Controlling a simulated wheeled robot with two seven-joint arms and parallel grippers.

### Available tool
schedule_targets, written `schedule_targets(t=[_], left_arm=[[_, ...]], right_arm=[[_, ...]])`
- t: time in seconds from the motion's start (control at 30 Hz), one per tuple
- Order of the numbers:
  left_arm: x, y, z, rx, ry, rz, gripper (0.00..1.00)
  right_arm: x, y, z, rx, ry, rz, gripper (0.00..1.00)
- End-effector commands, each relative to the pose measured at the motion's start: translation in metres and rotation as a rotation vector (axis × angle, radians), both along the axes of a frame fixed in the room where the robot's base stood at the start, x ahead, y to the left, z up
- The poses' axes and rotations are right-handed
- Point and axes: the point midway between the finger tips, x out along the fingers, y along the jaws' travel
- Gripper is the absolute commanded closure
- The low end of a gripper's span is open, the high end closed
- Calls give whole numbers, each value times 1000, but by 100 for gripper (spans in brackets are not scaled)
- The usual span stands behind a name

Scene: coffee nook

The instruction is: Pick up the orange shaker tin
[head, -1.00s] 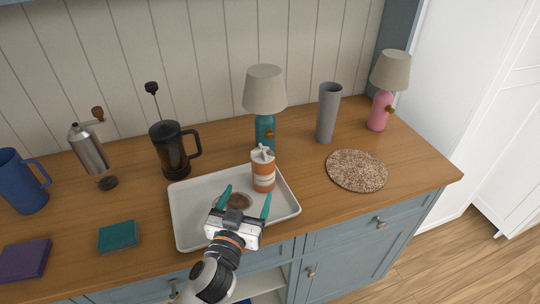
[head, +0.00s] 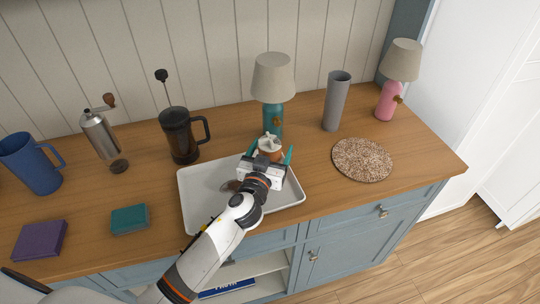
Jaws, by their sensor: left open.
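The orange shaker tin (head: 270,146) has a white top and stands at the back of the white tray (head: 192,202). Its lower part is hidden behind my left gripper (head: 270,157). The gripper is open, with one teal finger on the left of the tin and the other on its right. I cannot tell whether the fingers touch it. My right gripper is not in view.
A teal lamp (head: 272,82) stands close behind the tin. A grey cylinder (head: 336,102), a pink lamp (head: 389,98) and a speckled round mat (head: 362,160) are to the right. A French press (head: 180,138), a grinder (head: 101,134) and a blue jug (head: 34,164) are to the left.

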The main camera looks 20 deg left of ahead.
Motion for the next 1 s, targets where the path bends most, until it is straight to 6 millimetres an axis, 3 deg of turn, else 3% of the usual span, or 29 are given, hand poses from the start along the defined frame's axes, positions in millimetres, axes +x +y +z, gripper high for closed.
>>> schedule_targets(t=[0.33,0.63,0.87,1.0], left_arm=[[8,0,0,0,0,-1,23],[8,0,0,0,1,0,72],[8,0,1,0,-1,0,73],[8,0,17,-1,-4,0,73]], right_arm=[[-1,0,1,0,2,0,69],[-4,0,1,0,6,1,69],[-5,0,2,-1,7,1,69],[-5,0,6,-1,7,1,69]])
